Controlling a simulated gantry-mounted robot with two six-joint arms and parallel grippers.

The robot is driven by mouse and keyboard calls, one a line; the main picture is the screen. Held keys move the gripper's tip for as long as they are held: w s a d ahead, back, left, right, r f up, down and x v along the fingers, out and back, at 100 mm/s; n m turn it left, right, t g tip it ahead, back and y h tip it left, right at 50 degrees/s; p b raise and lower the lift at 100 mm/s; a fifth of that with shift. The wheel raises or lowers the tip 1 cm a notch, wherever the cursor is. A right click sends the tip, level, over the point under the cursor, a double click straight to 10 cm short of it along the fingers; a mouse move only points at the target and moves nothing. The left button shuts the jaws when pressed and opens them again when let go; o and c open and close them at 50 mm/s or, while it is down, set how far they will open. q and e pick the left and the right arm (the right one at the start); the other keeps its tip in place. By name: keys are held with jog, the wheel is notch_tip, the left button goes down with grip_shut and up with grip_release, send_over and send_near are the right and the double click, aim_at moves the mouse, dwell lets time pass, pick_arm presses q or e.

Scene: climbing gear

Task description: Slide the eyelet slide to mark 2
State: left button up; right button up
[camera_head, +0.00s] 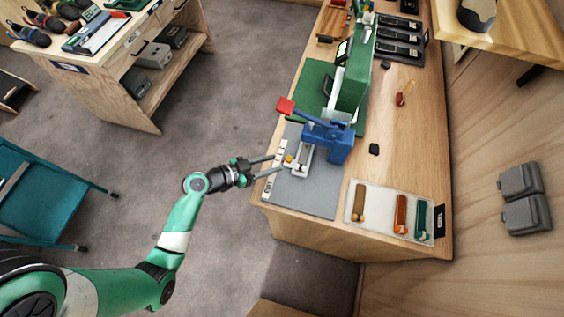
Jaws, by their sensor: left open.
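A blue eyelet press (328,140) with a red-tipped lever stands on a grey mat (318,195) at the near end of the wooden bench. A small pale metal slide (302,160) sits at its front, with a yellow-orange knob (289,158) on its left side. A strip of white labels (267,187) runs along the mat's left edge; its marks are too small to read. My left gripper (279,164) is open, its two fingers pointing right toward the knob; whether they touch it I cannot tell. My right gripper is not in view.
A green machine (352,85) stands behind the press on a green mat. A white tray (381,226) with brown, orange and green pieces lies to the right. A small black piece (374,149) lies beside the press. A teal chair (45,195) stands at left.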

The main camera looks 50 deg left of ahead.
aim_at(286, 160)
pick_arm(q)
jog(key=x, duration=0.4)
jog(key=shift+w, duration=0.25)
jog(key=shift+c, duration=0.2)
grip_shut()
jog(key=shift+d, duration=0.1)
dwell(0.9)
